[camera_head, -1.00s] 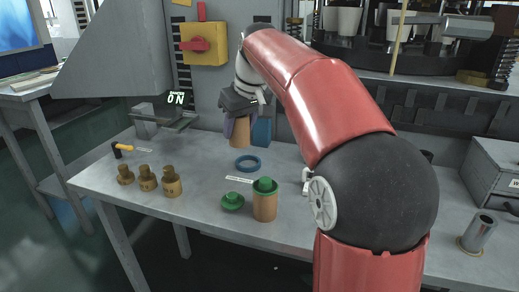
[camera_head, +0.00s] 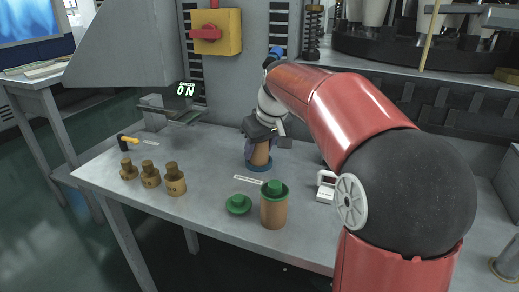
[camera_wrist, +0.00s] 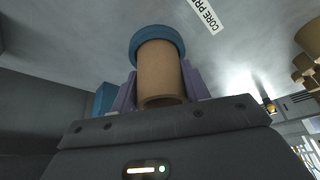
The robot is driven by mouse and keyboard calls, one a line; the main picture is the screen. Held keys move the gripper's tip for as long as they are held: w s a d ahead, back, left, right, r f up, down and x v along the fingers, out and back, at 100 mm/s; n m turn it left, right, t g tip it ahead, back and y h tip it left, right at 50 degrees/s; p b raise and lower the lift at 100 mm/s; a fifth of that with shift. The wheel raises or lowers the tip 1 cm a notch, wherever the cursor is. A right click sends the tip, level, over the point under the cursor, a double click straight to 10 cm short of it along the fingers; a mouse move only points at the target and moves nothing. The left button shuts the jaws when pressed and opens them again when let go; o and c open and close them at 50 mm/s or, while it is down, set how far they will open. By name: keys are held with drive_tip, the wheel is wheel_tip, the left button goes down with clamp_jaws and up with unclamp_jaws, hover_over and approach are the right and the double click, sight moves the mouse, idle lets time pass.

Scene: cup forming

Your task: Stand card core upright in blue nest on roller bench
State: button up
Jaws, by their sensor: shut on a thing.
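The brown card core (camera_head: 260,153) is held upright in my gripper (camera_head: 261,147). Its lower end is at the blue nest (camera_head: 258,167), a ring on the bench (camera_head: 212,190). In the wrist view the core (camera_wrist: 159,75) runs from between the purple fingers to the blue nest (camera_wrist: 150,33). Its far end appears to lie within the ring, but whether it is fully seated I cannot tell. My gripper (camera_wrist: 158,88) is shut on the core. The core's upper part is hidden by the gripper in the head view.
A brown cylinder with a green cap (camera_head: 273,207) and a separate green piece (camera_head: 238,204) stand in front of the nest. Several brass weights (camera_head: 175,180) stand at left. A black-and-yellow tool (camera_head: 127,142) lies behind them. A white device (camera_head: 326,186) is to the right.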

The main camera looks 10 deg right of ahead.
drive_tip(key=shift+f, duration=0.15)
drive_tip(key=shift+f, duration=0.15)
drive_tip(key=o, duration=1)
drive_tip(key=p+v, duration=0.1)
drive_tip(key=v, duration=1.1)
drive_tip(key=shift+r, duration=0.2)
